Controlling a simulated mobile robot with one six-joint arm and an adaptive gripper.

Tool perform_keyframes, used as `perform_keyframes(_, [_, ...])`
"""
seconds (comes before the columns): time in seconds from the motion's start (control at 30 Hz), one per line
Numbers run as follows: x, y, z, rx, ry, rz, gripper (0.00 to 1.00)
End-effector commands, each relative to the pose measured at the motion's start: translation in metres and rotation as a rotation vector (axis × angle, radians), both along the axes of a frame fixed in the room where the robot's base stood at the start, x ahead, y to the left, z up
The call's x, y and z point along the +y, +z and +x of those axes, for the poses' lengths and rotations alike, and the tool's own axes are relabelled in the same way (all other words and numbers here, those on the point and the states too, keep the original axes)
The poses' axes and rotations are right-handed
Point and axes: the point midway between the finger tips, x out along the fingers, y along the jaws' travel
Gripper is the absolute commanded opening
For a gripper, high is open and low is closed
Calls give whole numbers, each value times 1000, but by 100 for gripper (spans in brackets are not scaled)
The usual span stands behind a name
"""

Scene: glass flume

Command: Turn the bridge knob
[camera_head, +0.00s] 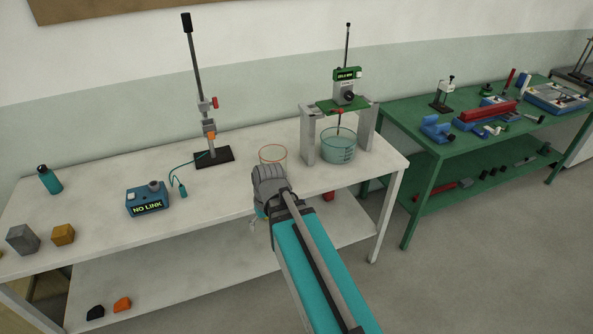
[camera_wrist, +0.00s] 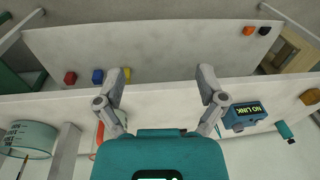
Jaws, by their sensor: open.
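The bridge (camera_head: 362,130) stands at the right end of the white table, with grey posts and a green top plate. A grey unit with a small green display (camera_head: 347,74) sits on the plate, and a round black knob (camera_head: 349,96) is on its front. A rod hangs from it into a glass beaker of teal liquid (camera_head: 338,147). In the wrist view only a bridge post (camera_wrist: 66,148) and this beaker (camera_wrist: 30,138) show; the knob is out of that view. My gripper (camera_wrist: 160,75) is open and empty at the table's front edge, left of and below the knob.
An empty red-rimmed beaker (camera_head: 273,155) stands just beyond my gripper. A tall stand (camera_head: 200,90) and a blue "NO LINK" box (camera_head: 147,200) are farther left. Coloured blocks (camera_wrist: 97,76) lie on the lower shelf. A green bench (camera_head: 440,150) stands at right.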

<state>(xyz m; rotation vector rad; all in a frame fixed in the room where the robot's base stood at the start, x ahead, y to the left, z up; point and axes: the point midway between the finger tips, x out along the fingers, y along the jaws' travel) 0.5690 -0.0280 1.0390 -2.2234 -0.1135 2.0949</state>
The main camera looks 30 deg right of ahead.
Motion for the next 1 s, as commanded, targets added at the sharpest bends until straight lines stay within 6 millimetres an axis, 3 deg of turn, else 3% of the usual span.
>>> perform_keyframes(0.2, [23, -5, -25, 48, 8, -87, 89])
perform_keyframes(0.63, [28, -5, -31, 61, 7, -115, 89])
perform_keyframes(0.8, [28, -5, -31, 60, 7, -114, 60])
perform_keyframes(1.0, [28, -5, -31, 60, 7, -114, 57])
